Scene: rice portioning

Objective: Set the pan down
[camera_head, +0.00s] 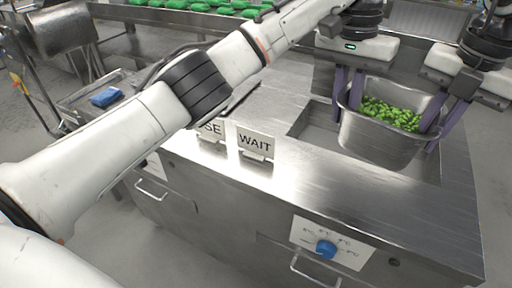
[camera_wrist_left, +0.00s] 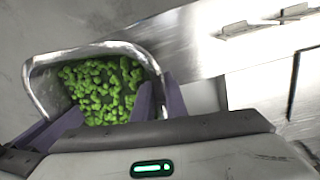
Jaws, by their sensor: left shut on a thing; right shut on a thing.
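The pan (camera_head: 385,143) is a deep steel pan with green pieces in it, at the right of the head view. It is over the rectangular opening (camera_head: 312,131) in the steel counter; I cannot tell whether it touches the counter. My left gripper (camera_head: 348,100) is shut on its left wall. My right gripper (camera_head: 440,118) is shut on its right wall. In the left wrist view the pan (camera_wrist_left: 38,88) shows with its rim and green contents (camera_wrist_left: 103,88), and my left gripper's purple fingers (camera_wrist_left: 150,103) are at its near side. The pan's underside is hidden.
A "WAIT" sign (camera_head: 256,142) and another sign (camera_head: 211,129), partly hidden by my left arm, stand on the counter (camera_head: 300,180). A blue item (camera_head: 106,97) lies on a tray at left. Green packs (camera_head: 200,6) line the back.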

